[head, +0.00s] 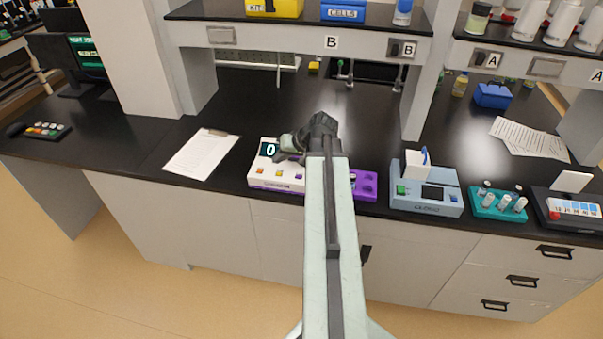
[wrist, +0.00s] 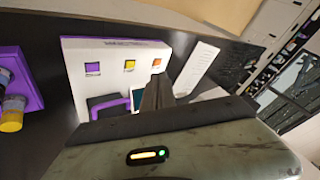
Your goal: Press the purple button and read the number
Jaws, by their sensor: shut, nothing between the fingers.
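A white counter device with a purple base (head: 262,184) stands on the black bench. Its display (head: 269,149) reads 0 in the head view. In the wrist view its face (wrist: 80,50) carries a row of three buttons: the purple button (wrist: 92,69), the yellow button (wrist: 129,66) and the orange button (wrist: 157,64). My gripper (head: 284,156) is over the device, beside the display. In the wrist view my gripper (wrist: 157,82) is shut and empty, with its tips close below the orange button in the picture. The purple button is apart from the fingers.
A purple rack (head: 367,187) stands just right of the device, partly behind my arm. Further right are a blue-grey instrument (head: 428,200) and a teal rack (head: 485,205). A clipboard (head: 201,152) lies to the left. Shelves (head: 290,33) overhang the back of the bench.

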